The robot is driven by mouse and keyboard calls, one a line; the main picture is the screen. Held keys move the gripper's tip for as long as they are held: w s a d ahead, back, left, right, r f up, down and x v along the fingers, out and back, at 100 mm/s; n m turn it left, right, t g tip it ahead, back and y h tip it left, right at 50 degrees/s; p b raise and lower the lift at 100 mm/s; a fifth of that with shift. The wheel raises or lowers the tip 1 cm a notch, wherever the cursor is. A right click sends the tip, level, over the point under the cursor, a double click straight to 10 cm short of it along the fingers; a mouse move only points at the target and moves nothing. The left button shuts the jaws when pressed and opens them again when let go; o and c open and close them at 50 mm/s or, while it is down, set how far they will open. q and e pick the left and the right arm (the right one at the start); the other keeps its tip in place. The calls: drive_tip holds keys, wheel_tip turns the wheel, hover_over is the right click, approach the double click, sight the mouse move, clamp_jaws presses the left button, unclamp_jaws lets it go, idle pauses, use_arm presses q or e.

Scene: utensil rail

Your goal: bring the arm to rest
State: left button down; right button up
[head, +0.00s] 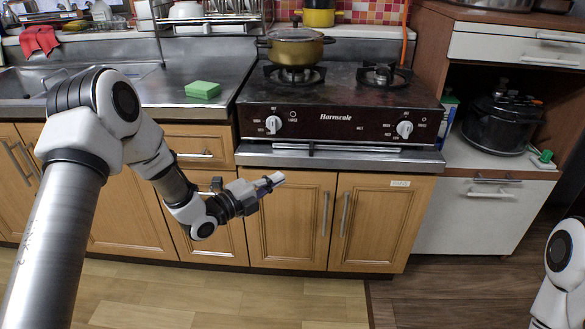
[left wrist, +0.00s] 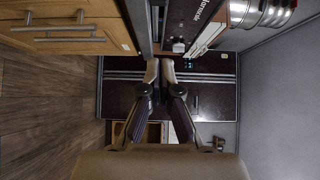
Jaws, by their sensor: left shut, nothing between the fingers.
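My left arm comes in from the left in the head view. Its gripper (head: 271,181) hangs in the air in front of the wooden cabinet doors, below the front edge of the stove, and points to the right. In the left wrist view the two fingertips of the left gripper (left wrist: 159,68) are together with nothing between them. At the right edge of the head view a white joint of my right arm shows at the bottom. My right gripper is out of the picture.
The stove (head: 345,110) carries a yellow pot (head: 295,48). A green sponge (head: 202,90) lies on the steel counter (head: 165,88). A black cooker (head: 497,125) stands in the right shelf. The floor (head: 230,295) in front of the cabinets is clear.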

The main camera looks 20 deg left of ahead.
use_arm(q)
drive_tip(key=s+d+f+n+g+y, duration=0.2)
drive_tip(key=s+d+f+n+g, duration=0.15)
drive_tip(key=s+f, duration=0.65)
drive_tip(key=s+d+f+n+g+y, duration=0.1)
drive_tip(key=s+d+f+n+g, duration=0.25)
drive_tip(key=f, duration=0.95)
drive_tip(key=s+a+f+n+g+y, duration=0.2)
drive_tip(key=s+f+n+g+y, duration=0.25)
drive_tip(key=s, duration=0.95)
drive_tip(key=s+a+f+n+g+y, duration=0.15)
drive_tip(key=s+a+n+g, duration=0.25)
drive_tip(key=s+n, duration=0.8)
wheel_tip(320, 180, up, 21)
drive_tip(key=p, duration=2.2)
drive_tip(key=shift+w+r+n, duration=0.2)
drive_tip(key=shift+n, duration=0.15)
